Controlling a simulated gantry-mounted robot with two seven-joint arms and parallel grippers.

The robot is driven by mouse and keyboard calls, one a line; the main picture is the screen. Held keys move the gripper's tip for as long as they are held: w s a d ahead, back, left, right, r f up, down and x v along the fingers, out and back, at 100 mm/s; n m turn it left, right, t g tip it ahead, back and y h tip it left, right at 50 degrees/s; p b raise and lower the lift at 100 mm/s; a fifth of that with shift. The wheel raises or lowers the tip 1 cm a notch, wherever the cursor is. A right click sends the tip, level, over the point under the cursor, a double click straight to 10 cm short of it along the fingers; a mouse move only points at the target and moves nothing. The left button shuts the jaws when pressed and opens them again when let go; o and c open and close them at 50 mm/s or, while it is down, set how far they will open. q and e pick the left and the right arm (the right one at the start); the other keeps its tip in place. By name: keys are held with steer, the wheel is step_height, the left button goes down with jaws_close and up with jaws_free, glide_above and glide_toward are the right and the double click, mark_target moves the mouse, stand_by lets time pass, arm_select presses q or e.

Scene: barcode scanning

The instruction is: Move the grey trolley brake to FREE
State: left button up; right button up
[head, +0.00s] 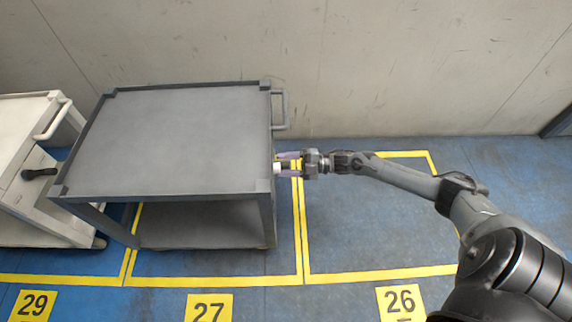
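The grey trolley (165,140) stands in the middle left of the head view, with a flat top, a lower shelf and a handle at its far right corner. My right gripper (287,164) comes in from the right and is at the trolley's right side, just below the top's edge. Its two fingers look apart, with a small dark and whitish part (279,169) at or between the tips. I cannot tell if this is the brake or if the fingers grip it. No FREE marking can be read. My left gripper is not in view.
A white trolley (25,130) with a black lever (40,173) stands at the left. A grey wall (400,60) is behind. Bay 26 is empty beneath my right arm.

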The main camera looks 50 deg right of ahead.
steer(key=p+v, duration=0.3)
steer(key=v, duration=0.8)
stand_by(0.4)
